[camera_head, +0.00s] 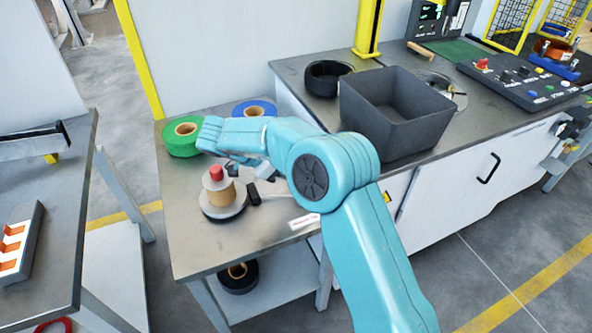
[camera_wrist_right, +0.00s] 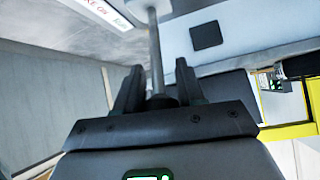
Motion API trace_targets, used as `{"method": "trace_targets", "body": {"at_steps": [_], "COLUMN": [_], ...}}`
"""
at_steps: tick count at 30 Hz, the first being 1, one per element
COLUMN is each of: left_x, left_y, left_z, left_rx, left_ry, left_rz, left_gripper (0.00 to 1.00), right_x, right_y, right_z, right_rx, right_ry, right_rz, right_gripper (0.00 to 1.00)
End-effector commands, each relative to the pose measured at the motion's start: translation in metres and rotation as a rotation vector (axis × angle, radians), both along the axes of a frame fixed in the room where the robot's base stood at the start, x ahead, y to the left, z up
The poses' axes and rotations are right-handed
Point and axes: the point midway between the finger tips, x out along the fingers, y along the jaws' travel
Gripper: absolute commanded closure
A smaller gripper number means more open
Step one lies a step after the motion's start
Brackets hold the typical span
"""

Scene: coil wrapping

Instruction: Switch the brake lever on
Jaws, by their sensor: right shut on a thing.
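The brake lever is a thin grey metal rod (camera_wrist_right: 155,42) with a dark end in the right wrist view. My right gripper (camera_wrist_right: 157,70) is shut on it, with one dark finger on each side of the rod. In the head view my right arm reaches over the bench, and its gripper is mostly hidden behind the wrist. A round spool stand (camera_head: 222,203) with a tan core and a red top (camera_head: 216,172) stands beside the arm. A white label with red print (camera_head: 304,220) lies near the bench edge. My left gripper is out of view.
A green tape roll (camera_head: 182,140) and a blue roll (camera_head: 254,108) lie at the back of the bench. A grey bin (camera_head: 398,133) and a black roll (camera_head: 325,82) stand on the counter at right. The bench's front left is clear.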

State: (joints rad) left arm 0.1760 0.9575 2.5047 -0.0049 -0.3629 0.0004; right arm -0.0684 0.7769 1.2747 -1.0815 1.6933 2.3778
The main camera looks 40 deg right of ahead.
Motion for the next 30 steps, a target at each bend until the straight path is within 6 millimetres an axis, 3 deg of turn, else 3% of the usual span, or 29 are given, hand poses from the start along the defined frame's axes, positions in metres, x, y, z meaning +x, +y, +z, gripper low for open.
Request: {"method": "trace_targets", "body": {"at_steps": [10,11,12,13,23,30], "left_x": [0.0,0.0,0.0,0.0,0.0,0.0], "left_y": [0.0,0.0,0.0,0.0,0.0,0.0], "left_z": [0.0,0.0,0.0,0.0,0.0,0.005], "left_rx": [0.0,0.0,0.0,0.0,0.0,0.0], "left_ry": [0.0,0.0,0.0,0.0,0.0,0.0], "left_rz": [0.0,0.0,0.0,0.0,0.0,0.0], "left_gripper": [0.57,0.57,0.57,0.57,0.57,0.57], "right_x": [0.0,0.0,0.0,0.0,0.001,0.014], "right_y": [0.002,0.002,0.002,0.002,0.004,0.037], "right_z": [-0.001,-0.001,-0.001,-0.001,0.001,0.031], "right_rx": [-0.003,-0.003,-0.003,-0.002,-0.002,-0.002], "right_ry": [0.004,0.004,0.004,0.004,0.003,-0.002], "right_rz": [0.002,0.002,0.002,0.002,0.001,0.004], "right_gripper": [1.0,0.59,0.46,0.42,0.42,0.42]}}
